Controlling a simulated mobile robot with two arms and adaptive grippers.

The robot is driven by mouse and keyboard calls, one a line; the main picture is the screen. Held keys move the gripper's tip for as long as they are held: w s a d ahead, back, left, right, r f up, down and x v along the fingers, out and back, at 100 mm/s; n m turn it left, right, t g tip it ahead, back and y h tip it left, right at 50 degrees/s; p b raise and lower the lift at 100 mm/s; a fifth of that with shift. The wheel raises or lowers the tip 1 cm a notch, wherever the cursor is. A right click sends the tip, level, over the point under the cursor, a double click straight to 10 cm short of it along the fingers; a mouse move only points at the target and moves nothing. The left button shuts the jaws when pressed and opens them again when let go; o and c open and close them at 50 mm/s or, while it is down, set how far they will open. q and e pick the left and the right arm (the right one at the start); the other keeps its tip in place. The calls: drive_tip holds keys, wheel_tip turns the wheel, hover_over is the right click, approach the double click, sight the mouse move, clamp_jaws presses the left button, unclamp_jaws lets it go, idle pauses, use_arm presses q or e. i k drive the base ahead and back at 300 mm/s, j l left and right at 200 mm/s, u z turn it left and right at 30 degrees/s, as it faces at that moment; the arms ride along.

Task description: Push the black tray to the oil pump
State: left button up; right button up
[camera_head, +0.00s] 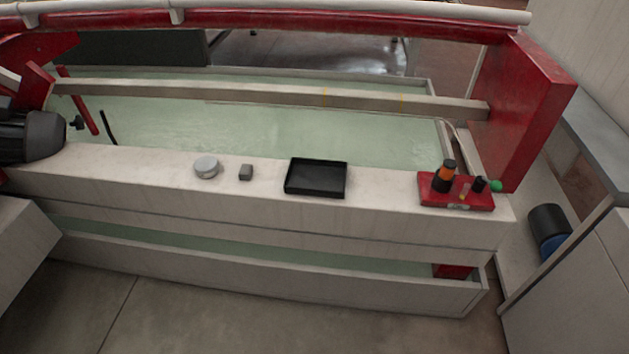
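The black tray (316,178) is a shallow, empty rectangle lying flat on the pale ledge (380,187), right of the ledge's middle. To its right, near the ledge's right end, a red base (456,199) carries an upright black and orange part (444,176), a dark knob and a green tip. This may be the oil pump; the picture does not settle it. A stretch of bare ledge lies between the tray and the red base. Neither of my grippers is in view.
A round grey-white tin (206,167) and a small dark grey block (246,172) sit on the ledge left of the tray. Behind the ledge is a trough of greenish water (290,132). A dark motor-like part (32,136) is at the left edge.

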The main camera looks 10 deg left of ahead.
sight(304, 176)
drive_tip(key=i+j+z, duration=0.1)
drive_tip(key=j+z, duration=0.15)
drive_tip(key=z, duration=0.2)
drive_tip(key=j+z, duration=0.25)
drive_tip(key=z, duration=0.2)
drive_tip(key=i+j+z, duration=0.1)
drive_tip(key=j+z, duration=0.15)
drive_tip(key=z, duration=0.15)
